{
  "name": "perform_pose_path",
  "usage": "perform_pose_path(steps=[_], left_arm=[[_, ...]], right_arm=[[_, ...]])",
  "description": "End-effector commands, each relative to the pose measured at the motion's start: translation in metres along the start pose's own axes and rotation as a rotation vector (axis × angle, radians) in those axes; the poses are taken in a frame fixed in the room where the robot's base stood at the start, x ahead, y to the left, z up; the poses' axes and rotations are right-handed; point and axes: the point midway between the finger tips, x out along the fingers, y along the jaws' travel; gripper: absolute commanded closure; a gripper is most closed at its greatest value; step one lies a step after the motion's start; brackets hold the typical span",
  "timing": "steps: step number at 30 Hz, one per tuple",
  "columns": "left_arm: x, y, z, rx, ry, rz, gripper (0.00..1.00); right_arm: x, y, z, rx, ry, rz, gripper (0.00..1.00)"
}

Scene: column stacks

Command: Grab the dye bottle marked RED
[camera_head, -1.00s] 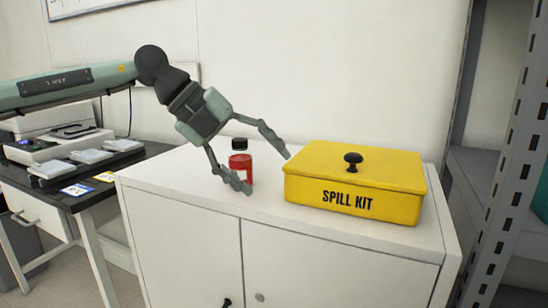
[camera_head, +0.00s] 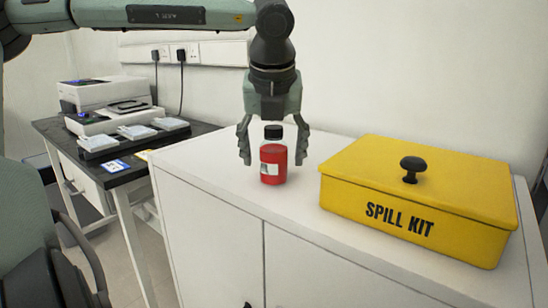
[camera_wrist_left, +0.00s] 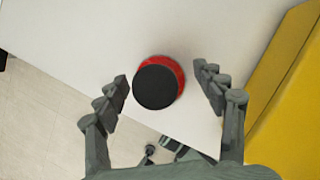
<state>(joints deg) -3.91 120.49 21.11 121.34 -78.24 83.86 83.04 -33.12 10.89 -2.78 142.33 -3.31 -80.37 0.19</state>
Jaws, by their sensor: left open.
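The dye bottle (camera_head: 273,165) has red contents, a black cap and a pale label whose text I cannot read. It stands upright on the white cabinet (camera_head: 210,190), left of the yellow box. My left gripper (camera_head: 273,160) points down over it, open, with one finger on each side of the bottle. In the left wrist view the bottle's black cap (camera_wrist_left: 156,87) and red rim sit between the open fingers (camera_wrist_left: 160,90), with a gap on both sides. My right gripper is not in view.
A yellow box marked SPILL KIT (camera_head: 420,205) with a black knob stands close on the right of the bottle. A dark bench (camera_head: 60,130) with lab devices is at the left. The white wall is behind. The cabinet's front edge is near the bottle.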

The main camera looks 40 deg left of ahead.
Motion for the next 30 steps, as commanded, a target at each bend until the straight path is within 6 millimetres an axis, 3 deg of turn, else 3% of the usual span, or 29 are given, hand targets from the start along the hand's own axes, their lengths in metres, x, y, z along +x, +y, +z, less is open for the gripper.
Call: perform_pose_path(steps=[3, 10, 24, 30], left_arm=[[0.0098, 0.0000, -0.0008, 0.000, 0.001, -0.001, 0.31], [0.0108, -0.0002, -0.0005, 0.000, 0.000, -0.002, 0.31], [0.0105, -0.0002, -0.0003, 0.001, 0.000, -0.002, 0.89], [0.0100, -0.0003, 0.0000, 0.000, -0.001, -0.002, 0.90]], right_arm=[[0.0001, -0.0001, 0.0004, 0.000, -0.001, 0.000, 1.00], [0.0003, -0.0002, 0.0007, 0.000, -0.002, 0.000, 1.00], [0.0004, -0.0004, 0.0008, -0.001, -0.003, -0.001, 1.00], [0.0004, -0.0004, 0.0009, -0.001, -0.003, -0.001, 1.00]])
